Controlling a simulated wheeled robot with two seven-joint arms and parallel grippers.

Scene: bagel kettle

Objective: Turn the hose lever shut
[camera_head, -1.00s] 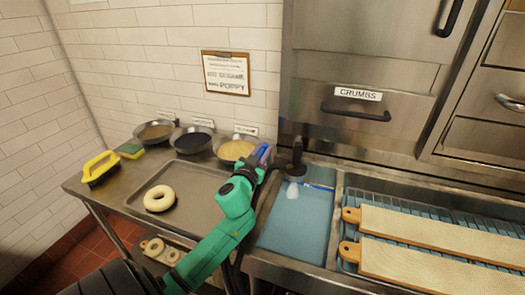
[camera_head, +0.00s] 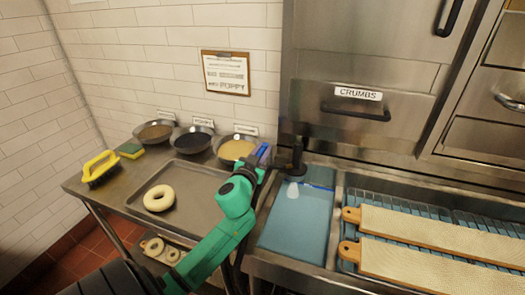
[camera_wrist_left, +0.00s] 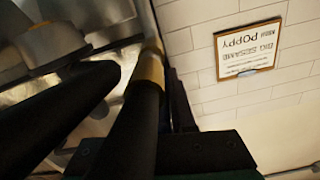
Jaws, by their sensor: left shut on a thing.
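My left gripper (camera_head: 272,158) reaches from the table side to the black hose fitting (camera_head: 297,158) at the back of the blue basin (camera_head: 295,225). It is shut on the hose lever, which the gripper mostly hides in the head view. A pale, short patch like water (camera_head: 292,190) shows just below the fitting. In the left wrist view my dark fingers (camera_wrist_left: 125,90) fill the lower left. A brass-coloured piece (camera_wrist_left: 149,68) shows at one fingertip, and a round grey part lies at the upper left. My right gripper is out of view.
A steel tray (camera_head: 195,208) with a bagel (camera_head: 159,198) lies on the left table, before bowls of toppings (camera_head: 237,149). A yellow brush (camera_head: 99,168) and sponge (camera_head: 131,150) sit further left. Long boards (camera_head: 440,230) rest on the rack at right. A steel cabinet stands behind.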

